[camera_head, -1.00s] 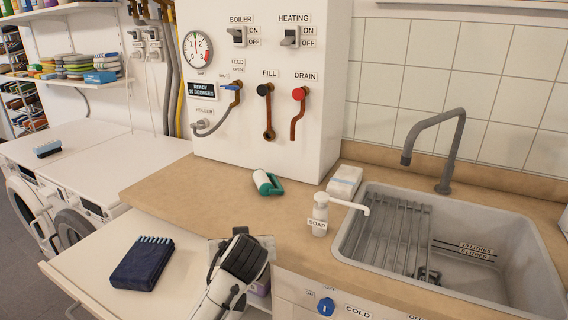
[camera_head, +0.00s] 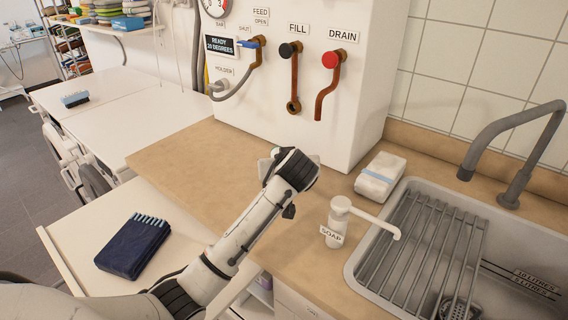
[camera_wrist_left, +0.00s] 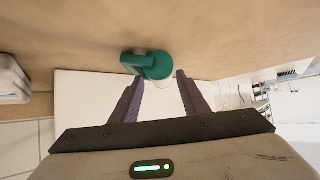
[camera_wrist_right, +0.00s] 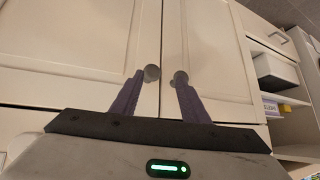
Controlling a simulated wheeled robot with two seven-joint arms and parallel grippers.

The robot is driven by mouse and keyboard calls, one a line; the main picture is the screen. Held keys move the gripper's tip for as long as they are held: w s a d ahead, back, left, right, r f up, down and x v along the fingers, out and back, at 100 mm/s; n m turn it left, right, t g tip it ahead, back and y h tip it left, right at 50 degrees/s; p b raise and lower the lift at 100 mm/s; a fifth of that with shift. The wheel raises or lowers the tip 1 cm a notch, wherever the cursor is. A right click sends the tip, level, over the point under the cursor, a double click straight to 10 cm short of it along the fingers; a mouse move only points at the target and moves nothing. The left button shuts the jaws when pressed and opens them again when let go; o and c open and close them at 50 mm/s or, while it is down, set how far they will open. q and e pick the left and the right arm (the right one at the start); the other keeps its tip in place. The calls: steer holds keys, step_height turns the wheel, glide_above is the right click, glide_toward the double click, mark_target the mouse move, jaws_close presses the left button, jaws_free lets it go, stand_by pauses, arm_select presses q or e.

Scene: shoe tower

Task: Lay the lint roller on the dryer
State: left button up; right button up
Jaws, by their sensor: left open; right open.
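In the head view my left arm hides most or all of the roller. Two white front-loading machines (camera_head: 125,132) stand side by side at the left, with flat tops; I cannot tell which is the dryer. My right gripper (camera_wrist_right: 158,78) is open and empty in front of cabinet doors, outside the head view.
A blue brush (camera_head: 75,98) lies on the far machine top. A dark folded cloth (camera_head: 133,245) lies on a white surface below the counter. The soap dispenser (camera_head: 336,222), a wrapped white block (camera_head: 380,178) and the sink are right of my left arm. The counter's left part is clear.

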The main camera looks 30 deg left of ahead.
arm_select(q)
steer(key=x, duration=0.4)
steer(key=shift+w+a+r, duration=0.1)
steer(key=shift+w+a, duration=0.3)
steer(key=c, duration=0.7)
steer(key=shift+r, duration=0.1)
steer(key=shift+c, duration=0.2)
